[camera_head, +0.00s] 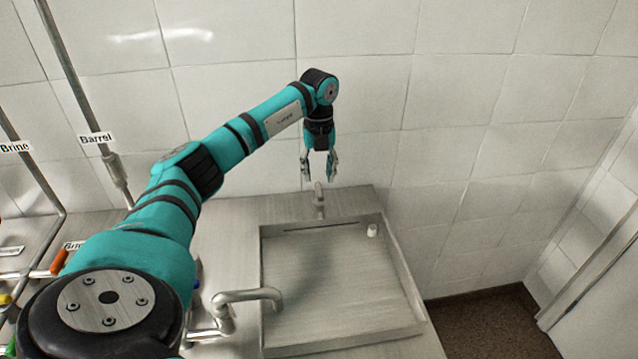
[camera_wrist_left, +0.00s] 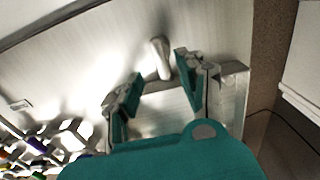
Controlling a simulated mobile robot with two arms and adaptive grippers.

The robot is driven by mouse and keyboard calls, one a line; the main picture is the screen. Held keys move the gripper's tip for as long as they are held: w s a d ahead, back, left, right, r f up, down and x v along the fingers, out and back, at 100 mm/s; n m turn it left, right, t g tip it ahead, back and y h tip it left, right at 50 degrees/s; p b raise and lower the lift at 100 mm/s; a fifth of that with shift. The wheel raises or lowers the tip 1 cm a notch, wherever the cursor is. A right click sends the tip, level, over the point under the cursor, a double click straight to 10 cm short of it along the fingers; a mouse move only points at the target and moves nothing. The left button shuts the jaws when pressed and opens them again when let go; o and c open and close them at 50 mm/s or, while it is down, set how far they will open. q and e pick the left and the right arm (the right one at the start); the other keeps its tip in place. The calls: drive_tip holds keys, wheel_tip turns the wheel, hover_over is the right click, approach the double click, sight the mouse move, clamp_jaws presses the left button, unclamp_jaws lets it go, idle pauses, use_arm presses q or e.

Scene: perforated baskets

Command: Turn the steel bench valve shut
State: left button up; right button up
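The steel bench valve (camera_head: 319,203) stands at the back edge of the steel sink. Its handle points upward in the head view. My left gripper (camera_head: 319,172) hangs just above it, fingers pointing down and spread apart, with nothing between them that I can make out. In the left wrist view, the steel handle (camera_wrist_left: 160,57) shows just beyond the gap between the open fingertips (camera_wrist_left: 158,75). I cannot tell whether a finger touches it. My right gripper is in neither view.
The sink basin (camera_head: 345,335) lies in front of the valve, with a small white cylinder (camera_head: 372,230) at its back right. A curved steel spout (camera_head: 250,295) rises at the left. Pipes with labels, "Barrel" (camera_head: 96,138) among them, run along the left. A tiled wall (camera_head: 470,110) stands behind.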

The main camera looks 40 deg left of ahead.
sight(319, 188)
use_arm(q)
wheel_tip(319, 188, down, 5)
drive_tip(key=shift+r+p, duration=0.1)
drive_tip(key=shift+p, duration=0.25)
clamp_jaws()
